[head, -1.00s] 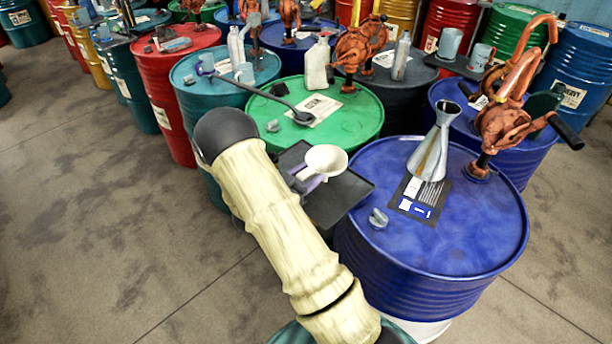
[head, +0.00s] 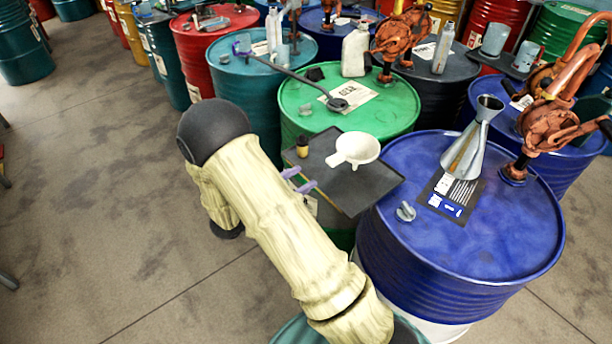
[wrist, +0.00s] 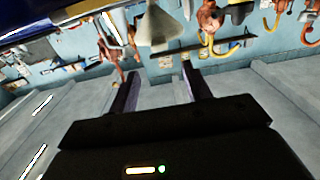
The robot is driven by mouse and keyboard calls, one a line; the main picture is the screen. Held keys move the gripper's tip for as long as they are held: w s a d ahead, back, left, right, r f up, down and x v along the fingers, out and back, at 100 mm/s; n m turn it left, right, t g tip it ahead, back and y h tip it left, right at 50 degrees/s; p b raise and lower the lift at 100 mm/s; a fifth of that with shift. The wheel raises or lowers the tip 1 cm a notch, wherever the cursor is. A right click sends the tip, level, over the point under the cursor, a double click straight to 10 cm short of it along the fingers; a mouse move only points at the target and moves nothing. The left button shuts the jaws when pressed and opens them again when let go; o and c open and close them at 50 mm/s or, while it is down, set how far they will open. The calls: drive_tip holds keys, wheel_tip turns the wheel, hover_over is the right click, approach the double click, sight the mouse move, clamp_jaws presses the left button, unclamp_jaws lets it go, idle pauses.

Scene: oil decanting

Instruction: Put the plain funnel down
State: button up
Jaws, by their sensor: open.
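A white plain funnel (head: 360,148) rests on a black tray (head: 372,189) in the head view, its wide mouth up and a tab pointing left. My gripper (head: 298,181) is just left of the tray's near-left edge, apart from the funnel, with its purple fingers spread and nothing between them. In the wrist view my gripper (wrist: 158,88) also shows two open, empty fingers. A pale cone shape (wrist: 162,25) shows beyond them; I cannot tell which funnel it is.
A small dark bottle (head: 302,149) stands on the tray's left part. A metal funnel (head: 470,145) stands on the blue drum (head: 470,260) at right, near an orange hand pump (head: 545,125) and a grey cap (head: 405,211). A green drum (head: 388,112) is behind the tray.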

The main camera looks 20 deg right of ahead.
drive_tip(key=shift+s+d, duration=0.1)
drive_tip(key=shift+d, duration=0.3)
drive_tip(key=shift+a, duration=0.1)
drive_tip(key=w+a+r+n+t+y, duration=0.4)
drive_tip(key=n+y, duration=0.3)
drive_tip(key=y, duration=0.6)
drive_tip(key=s+d+n+g+y, duration=0.2)
drive_tip(key=s+n+g+y, duration=0.2)
drive_tip(key=s, duration=1.5)
drive_tip(key=n+g, duration=0.3)
drive_tip(key=shift+r+g, duration=0.2)
drive_tip(key=shift+g, duration=0.1)
